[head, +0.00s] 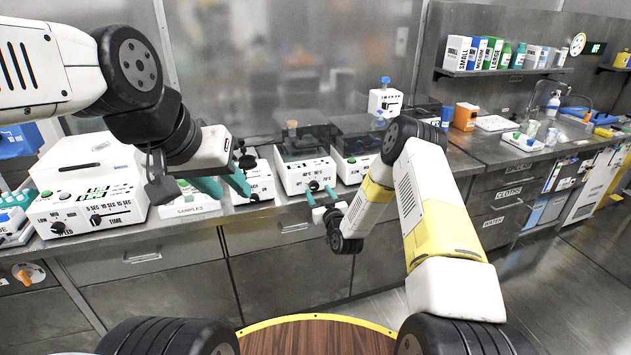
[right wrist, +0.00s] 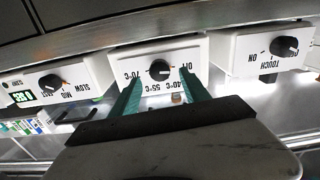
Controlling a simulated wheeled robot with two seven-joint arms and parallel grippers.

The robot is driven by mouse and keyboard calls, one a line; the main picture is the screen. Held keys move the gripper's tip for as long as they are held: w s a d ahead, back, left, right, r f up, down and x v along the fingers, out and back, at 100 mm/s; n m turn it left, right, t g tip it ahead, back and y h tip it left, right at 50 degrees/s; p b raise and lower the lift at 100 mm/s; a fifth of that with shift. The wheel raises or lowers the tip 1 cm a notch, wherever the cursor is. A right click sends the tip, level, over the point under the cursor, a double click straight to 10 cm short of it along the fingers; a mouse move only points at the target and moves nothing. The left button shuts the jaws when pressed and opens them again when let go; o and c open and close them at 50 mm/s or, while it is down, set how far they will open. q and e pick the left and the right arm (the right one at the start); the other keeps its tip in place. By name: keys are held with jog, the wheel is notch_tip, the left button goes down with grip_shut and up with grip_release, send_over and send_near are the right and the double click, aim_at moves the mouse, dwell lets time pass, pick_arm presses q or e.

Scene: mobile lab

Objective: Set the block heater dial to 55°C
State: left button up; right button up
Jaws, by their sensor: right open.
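The block heater (head: 293,179) is a white box with a dark lid on the bench, at the middle of the head view. Its front also shows in the right wrist view (right wrist: 118,57), upside down, with OFF, 40°C, 55°C and 70°C marks around a black dial (right wrist: 160,70). The dial's pointer seems to face the OFF side. My right gripper (right wrist: 160,76) is open, its teal fingertips on either side of the dial in the picture; contact cannot be told. My left gripper (head: 222,189) is open and empty, left of the heater above the bench edge.
A touch-mode device (right wrist: 265,45) and a speed-dial device (right wrist: 95,72) flank the heater closely. The bench's front edge runs just below the devices. Drawers lie beneath.

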aim_at(315, 187)
jog(key=shift+x, duration=2.05)
grip_shut()
